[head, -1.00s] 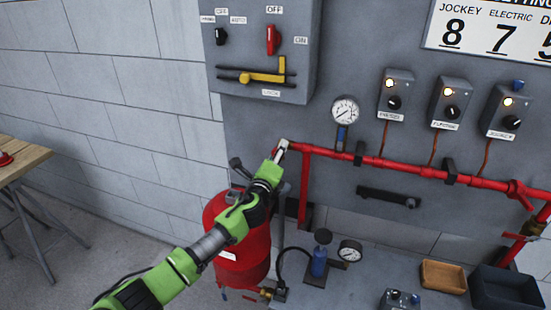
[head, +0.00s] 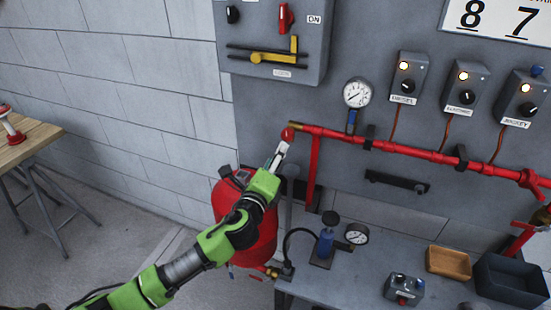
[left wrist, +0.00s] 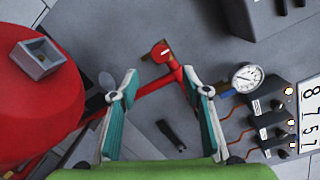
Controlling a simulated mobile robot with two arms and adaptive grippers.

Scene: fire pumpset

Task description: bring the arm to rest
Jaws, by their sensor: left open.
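My left gripper (head: 280,156) is at the end of my green and grey arm, just below the left end of the red pipe (head: 400,148). In the left wrist view its two teal-padded fingers (left wrist: 160,88) are spread apart with nothing held between them. A round red handle (head: 288,134) sits at the pipe end, just above the fingertips in the head view. The handle also shows beyond the fingertips in the left wrist view (left wrist: 160,52). Whether a fingertip touches it, I cannot tell. My right gripper is not in view.
A red tank (head: 249,236) stands behind my arm. A grey box (head: 275,68) with a yellow lever hangs above. A gauge (head: 357,93) and several switch boxes are right. A bench (head: 350,285) carries a blue pump, wooden tray and dark bin. A wooden table (head: 30,143) is far left.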

